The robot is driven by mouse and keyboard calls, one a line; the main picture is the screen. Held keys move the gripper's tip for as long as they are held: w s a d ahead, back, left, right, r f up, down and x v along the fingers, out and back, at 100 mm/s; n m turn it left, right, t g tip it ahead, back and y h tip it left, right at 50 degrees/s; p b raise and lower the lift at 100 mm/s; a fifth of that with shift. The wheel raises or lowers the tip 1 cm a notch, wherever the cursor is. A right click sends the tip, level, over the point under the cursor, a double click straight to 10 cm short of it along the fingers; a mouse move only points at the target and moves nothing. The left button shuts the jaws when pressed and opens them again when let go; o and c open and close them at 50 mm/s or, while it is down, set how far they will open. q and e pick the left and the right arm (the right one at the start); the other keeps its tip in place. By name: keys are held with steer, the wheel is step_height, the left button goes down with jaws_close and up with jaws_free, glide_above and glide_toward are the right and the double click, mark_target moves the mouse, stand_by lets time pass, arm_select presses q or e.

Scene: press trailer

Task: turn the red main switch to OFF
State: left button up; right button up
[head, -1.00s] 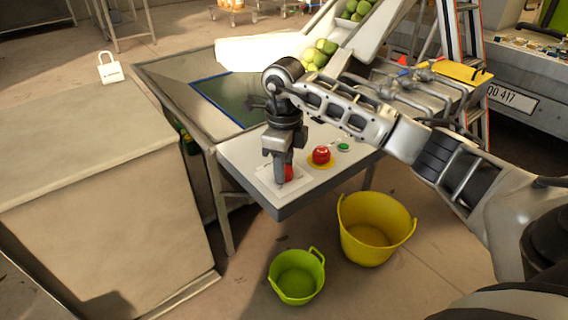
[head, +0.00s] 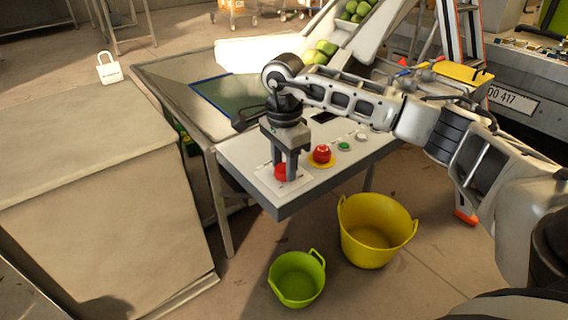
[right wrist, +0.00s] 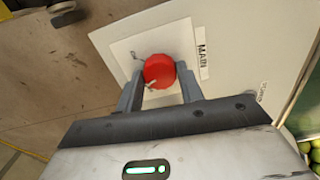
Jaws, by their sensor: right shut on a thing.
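The red main switch (head: 281,172) is a round knob on a white square plate at the near left end of the grey control panel (head: 274,208). My right gripper (head: 286,176) points down over it, its two fingers shut on the knob. In the right wrist view the red knob (right wrist: 159,71) sits between the fingertips, beside a label reading MAIN (right wrist: 202,61). A small pale mark shows on the knob's lower left edge; I cannot read any position lettering. My left gripper is not in view.
A red mushroom button (head: 321,153) on a yellow disc, a green button (head: 344,145) and a white button (head: 361,137) are close by on the panel. A yellow tub (head: 374,230) and a green tub (head: 297,279) stand below. A beige cabinet (head: 90,190) stands at left.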

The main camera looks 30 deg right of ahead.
mark_target(284, 168)
steer(key=n, duration=0.5)
steer(key=shift+b, duration=0.3)
steer(key=shift+n, duration=0.3)
steer(key=o, duration=1)
steer(key=shift+r, duration=0.1)
step_height(284, 168, up, 16)
steer(key=shift+f+p, duration=0.1)
steer(key=shift+p, duration=0.65)
